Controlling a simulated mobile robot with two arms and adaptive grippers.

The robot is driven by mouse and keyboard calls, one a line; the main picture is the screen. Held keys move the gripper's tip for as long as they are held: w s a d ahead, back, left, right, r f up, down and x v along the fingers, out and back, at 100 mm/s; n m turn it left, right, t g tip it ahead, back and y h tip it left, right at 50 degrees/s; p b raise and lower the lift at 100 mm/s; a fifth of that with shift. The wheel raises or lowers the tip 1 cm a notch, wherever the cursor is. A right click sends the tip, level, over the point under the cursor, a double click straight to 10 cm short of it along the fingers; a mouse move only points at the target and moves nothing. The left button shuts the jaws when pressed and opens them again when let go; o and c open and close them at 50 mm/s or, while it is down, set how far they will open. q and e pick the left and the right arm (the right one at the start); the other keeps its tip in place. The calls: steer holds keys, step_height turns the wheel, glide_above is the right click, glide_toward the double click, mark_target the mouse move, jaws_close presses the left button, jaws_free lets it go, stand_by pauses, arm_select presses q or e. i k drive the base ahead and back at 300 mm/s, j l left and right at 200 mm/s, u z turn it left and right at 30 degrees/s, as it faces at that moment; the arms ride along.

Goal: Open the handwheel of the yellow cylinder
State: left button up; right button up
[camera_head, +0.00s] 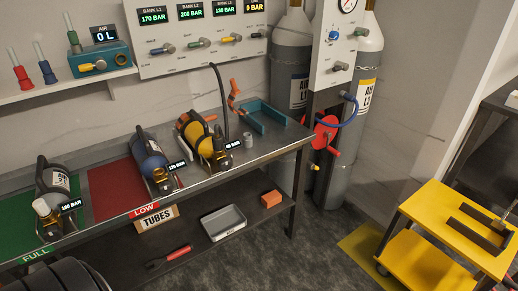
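The yellow cylinder (197,133) lies on the metal bench, with its valve end pointing to the front right. A brass-coloured valve (217,157) sits at that end, beside a tag (233,144) that seems to read 40 BAR. The handwheel is too small to make out clearly, and I cannot tell its position. A black hose (221,95) rises in an arc just behind the cylinder's valve end. Neither of my grippers shows in the head view.
A blue cylinder (150,158) and a dark grey cylinder (55,185) lie on the bench to the left. A blue cradle (268,117) and small grey cup (248,141) are to the right. A gauge panel (197,52) hangs behind. A yellow cart (440,222) stands at far right.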

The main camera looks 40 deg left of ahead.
mark_target(225, 164)
steer(key=i+l+u, duration=0.1)
steer(key=i+u, duration=0.15)
steer(key=i, duration=0.25)
steer(key=i+l+u, duration=0.15)
steer(key=i+u, duration=0.15)
steer(key=i, duration=0.2)
steer(key=i+l+u, duration=0.1)
steer(key=u, duration=0.35)
steer(key=i+l+u, duration=0.2)
steer(key=u, duration=0.2)
steer(key=i+l+u, duration=0.2)
steer(key=u, duration=0.25)
steer(key=i+l+u, duration=0.1)
steer(key=l+u, duration=0.3)
steer(key=j, duration=0.1)
